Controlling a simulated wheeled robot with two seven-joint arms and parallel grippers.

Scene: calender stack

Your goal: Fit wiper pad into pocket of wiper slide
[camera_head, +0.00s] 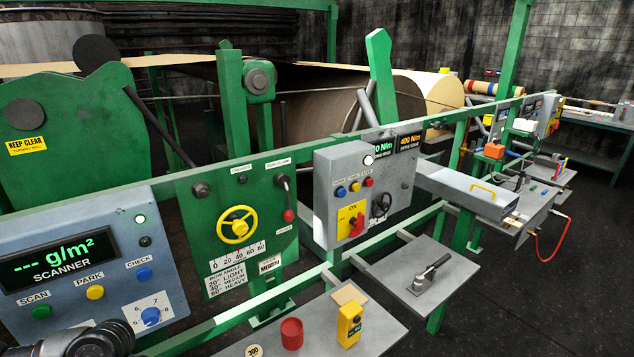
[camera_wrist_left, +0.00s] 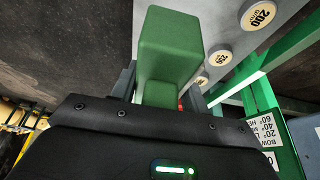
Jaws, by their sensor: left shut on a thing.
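My left gripper (camera_wrist_left: 160,92) is shut on a green block (camera_wrist_left: 168,45), seen close up in the left wrist view. The block has a wider end beyond the fingers and a narrower part between them. I cannot tell whether it is the wiper pad. In the head view only a dark part of my left arm shows at the bottom left; its fingers are out of frame. No wiper slide or pocket can be named with certainty. A grey box with a yellow handle (camera_head: 468,190) sits on the right part of the green frame. My right gripper is not in view.
A grey shelf (camera_head: 395,325) at the front holds a red cup (camera_head: 291,333), a yellow device (camera_head: 349,323) and a round disc (camera_head: 254,350). A plate with a lever clamp (camera_head: 430,275) lies right. The scanner panel (camera_head: 75,270) and green rail (camera_head: 140,185) border the left.

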